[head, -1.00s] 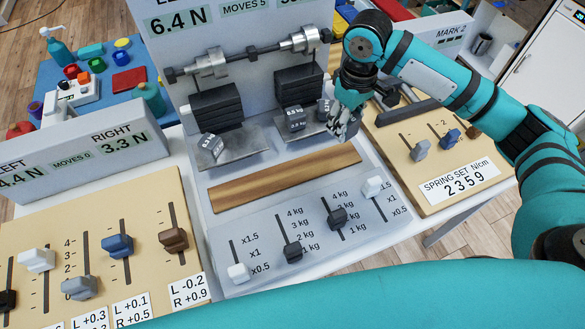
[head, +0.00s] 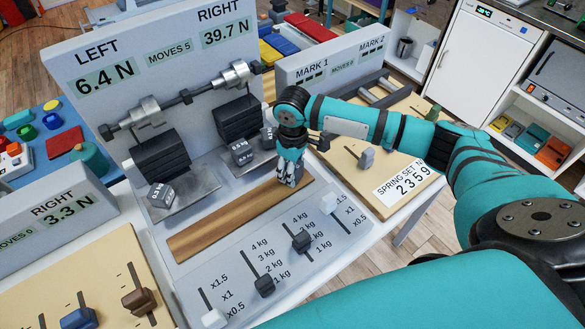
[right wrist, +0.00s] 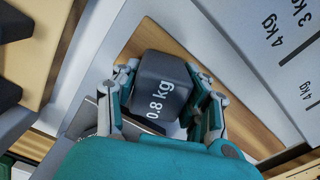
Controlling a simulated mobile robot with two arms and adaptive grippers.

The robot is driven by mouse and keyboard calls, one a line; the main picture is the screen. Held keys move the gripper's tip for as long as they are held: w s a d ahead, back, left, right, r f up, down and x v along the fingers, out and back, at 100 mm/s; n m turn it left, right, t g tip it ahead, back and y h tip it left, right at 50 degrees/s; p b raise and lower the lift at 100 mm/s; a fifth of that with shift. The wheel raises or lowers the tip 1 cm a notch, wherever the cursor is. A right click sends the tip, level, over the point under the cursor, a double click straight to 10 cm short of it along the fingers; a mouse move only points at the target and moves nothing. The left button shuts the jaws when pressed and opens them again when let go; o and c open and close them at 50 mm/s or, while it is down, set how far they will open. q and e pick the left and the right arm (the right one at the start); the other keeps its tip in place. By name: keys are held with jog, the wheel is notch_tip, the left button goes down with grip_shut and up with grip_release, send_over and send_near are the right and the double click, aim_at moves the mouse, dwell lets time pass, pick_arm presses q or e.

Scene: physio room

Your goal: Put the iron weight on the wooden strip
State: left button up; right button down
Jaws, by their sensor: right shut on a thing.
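My right gripper (head: 290,180) points down at the right end of the wooden strip (head: 215,225). In the right wrist view its fingers (right wrist: 165,95) are shut on a dark grey iron weight (right wrist: 160,82) marked 0.8 kg. The brown strip (right wrist: 160,42) shows beneath and around the weight; I cannot tell whether the two touch. In the head view the fingers mostly hide the held weight. My left gripper is not in view.
A 0.3 kg weight (head: 160,195) lies on the left metal plate. Sliders (head: 264,286) stand in front of the strip. The strip's left and middle are bare.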

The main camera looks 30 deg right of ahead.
dwell(0.3)
jog(key=c, duration=0.7)
grip_release()
jog(key=shift+s+f, duration=0.1)
notch_tip(320, 180, up, 12)
jog(key=shift+r+b, duration=0.15)
jog(key=shift+b, duration=0.4)
